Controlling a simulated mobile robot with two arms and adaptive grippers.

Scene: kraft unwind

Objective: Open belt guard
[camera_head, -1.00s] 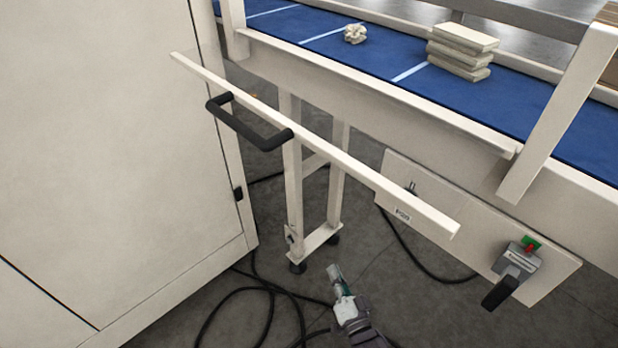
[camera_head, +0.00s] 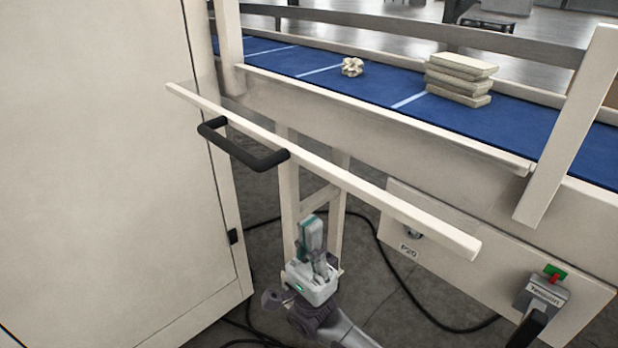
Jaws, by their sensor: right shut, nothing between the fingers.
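The belt guard shows as a long cream bar or panel edge (camera_head: 350,184) that slants across the front of the conveyor. A black bar handle (camera_head: 240,150) is fixed to its left part. My right gripper (camera_head: 313,232) is shut and empty, pointing up, below the guard and to the lower right of the handle. It appears apart from both. My left gripper is not in view.
A blue conveyor belt (camera_head: 372,105) carries a stack of pale slabs (camera_head: 459,79) and a crumpled piece (camera_head: 352,67). A large cream cabinet (camera_head: 110,160) fills the left. A side panel (camera_head: 570,290) bears a labelled switch box (camera_head: 541,298). Black cables (camera_head: 400,285) lie on the floor.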

